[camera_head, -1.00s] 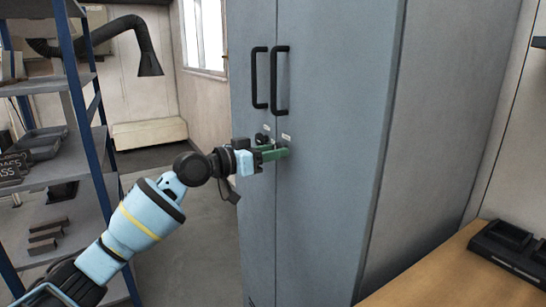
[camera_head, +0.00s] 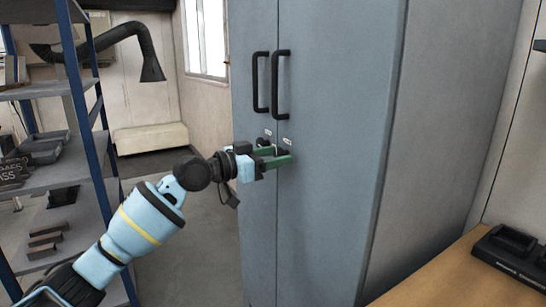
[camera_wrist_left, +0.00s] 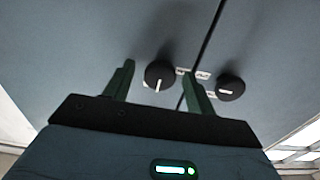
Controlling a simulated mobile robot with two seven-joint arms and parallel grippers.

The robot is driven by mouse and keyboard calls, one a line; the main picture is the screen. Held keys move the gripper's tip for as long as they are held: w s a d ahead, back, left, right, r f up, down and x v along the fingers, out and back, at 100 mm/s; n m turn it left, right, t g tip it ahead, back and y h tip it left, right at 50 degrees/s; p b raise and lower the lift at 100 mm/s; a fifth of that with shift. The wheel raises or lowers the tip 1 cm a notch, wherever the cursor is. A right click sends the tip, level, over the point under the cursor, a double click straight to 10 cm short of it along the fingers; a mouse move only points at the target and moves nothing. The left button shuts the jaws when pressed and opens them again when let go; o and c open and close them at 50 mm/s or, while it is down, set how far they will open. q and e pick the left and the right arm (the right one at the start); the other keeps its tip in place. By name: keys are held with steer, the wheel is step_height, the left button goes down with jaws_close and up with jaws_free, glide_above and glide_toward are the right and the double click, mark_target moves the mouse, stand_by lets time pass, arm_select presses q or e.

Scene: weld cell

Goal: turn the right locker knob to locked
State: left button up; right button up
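The grey locker (camera_head: 335,200) stands closed, with two black handles and a small dark knob on each door below them. My left gripper (camera_head: 279,157) is at the right locker knob (camera_head: 284,151), its green fingers apart. In the left wrist view, the open left gripper (camera_wrist_left: 160,82) has one dark round knob (camera_wrist_left: 160,74) between its fingertips, its white mark pointing down in the picture. I cannot tell whether the fingers touch it. The other knob (camera_wrist_left: 230,88) is outside the fingers, its white mark lying nearly level. My right gripper is not in view.
A blue-post shelf (camera_head: 60,175) with trays and blocks stands at the left. A wooden bench (camera_head: 450,275) with a black charger-like device (camera_head: 512,250) is at the right front. A black extraction hose (camera_head: 150,60) hangs behind. The floor between shelf and locker looks clear.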

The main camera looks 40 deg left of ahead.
arm_select(q)
steer(key=shift+s+a+f, duration=0.1)
steer(key=shift+s+a, duration=0.2)
steer(key=shift+s, duration=0.2)
steer(key=b+v, duration=0.2)
steer(key=v, duration=0.4)
steer(key=shift+s, duration=0.3)
